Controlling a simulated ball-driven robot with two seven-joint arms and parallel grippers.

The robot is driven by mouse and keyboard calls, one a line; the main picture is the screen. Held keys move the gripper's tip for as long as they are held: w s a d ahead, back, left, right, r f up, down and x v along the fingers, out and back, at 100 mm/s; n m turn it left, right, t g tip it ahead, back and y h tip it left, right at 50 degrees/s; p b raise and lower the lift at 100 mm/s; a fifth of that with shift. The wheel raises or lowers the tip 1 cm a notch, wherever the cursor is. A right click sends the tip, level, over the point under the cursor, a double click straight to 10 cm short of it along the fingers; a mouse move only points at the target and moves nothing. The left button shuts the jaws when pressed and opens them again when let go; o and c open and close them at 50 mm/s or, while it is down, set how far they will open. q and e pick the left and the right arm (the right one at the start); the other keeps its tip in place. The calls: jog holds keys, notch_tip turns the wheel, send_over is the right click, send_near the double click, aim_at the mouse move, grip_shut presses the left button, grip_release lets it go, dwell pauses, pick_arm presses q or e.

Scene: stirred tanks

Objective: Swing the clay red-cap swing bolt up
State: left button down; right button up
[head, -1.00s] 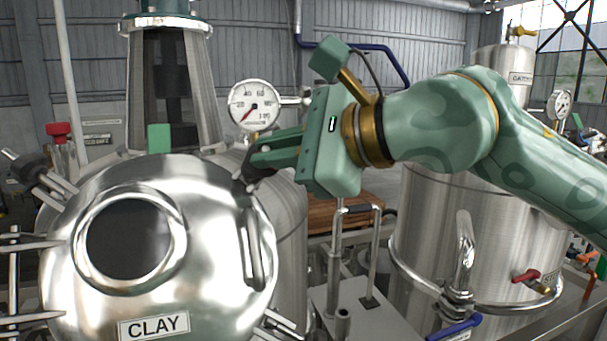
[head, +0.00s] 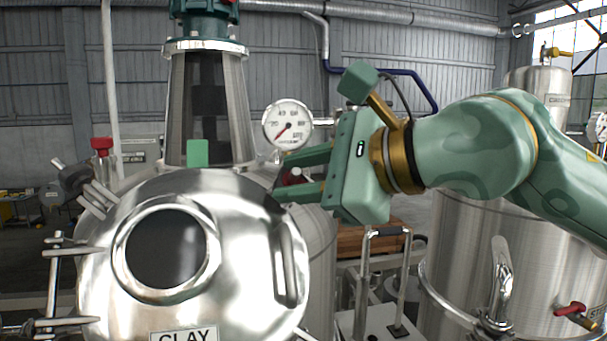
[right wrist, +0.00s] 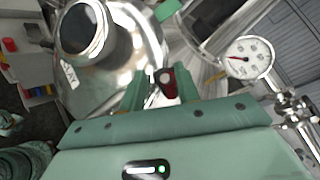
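The domed steel lid of the CLAY tank (head: 255,225) fills the lower left of the head view, with its label (head: 183,336) at the bottom edge. My right gripper (head: 280,175) is at the lid's upper right rim, its two fingers apart. A red cap (head: 294,177) shows between the fingers; in the right wrist view this red cap (right wrist: 168,82) lies between the fingertips, nearer the right finger. I cannot tell whether it touches. The bolt's shank is mostly hidden by the fingers. My left gripper is not in view.
A pressure gauge (head: 288,124) stands just behind my right gripper. Another red-topped part (head: 102,145) stands left of the lid, near steel clamps (head: 100,198). A steel tank (head: 470,260) with a red-handled valve (head: 570,309) is at right.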

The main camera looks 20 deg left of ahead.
jog(key=shift+w+d, duration=0.15)
jog(key=b+v, duration=0.2)
jog(key=v, duration=1.4)
jog(key=shift+b, duration=0.35)
